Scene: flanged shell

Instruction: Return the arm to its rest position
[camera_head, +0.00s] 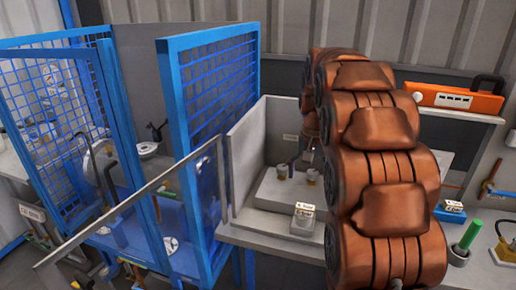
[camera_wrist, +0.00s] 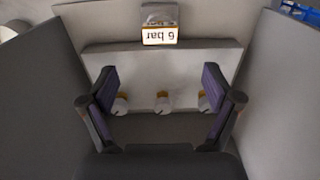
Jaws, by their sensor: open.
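My arm, in copper-brown links, fills the middle right of the head view and reaches into a grey-walled booth (camera_head: 243,150). My gripper (camera_wrist: 160,72) is open in the wrist view, its two dark fingers with purple pads spread wide and nothing between the tips. In the head view it (camera_head: 302,152) is small and partly hidden by my arm. It is over a pale grey block (camera_wrist: 205,55) that carries three small white-topped, yellow-banded pieces (camera_wrist: 162,101) in a row. The outer two show close beside the fingers; whether they touch cannot be told.
A small box marked "6 bar" (camera_head: 303,219) stands at the booth's front; it also shows in the wrist view (camera_wrist: 159,24). Blue mesh fencing (camera_head: 217,85) stands left. An orange case (camera_head: 455,99) lies on the shelf, and a green-handled item (camera_head: 468,236) is at the right.

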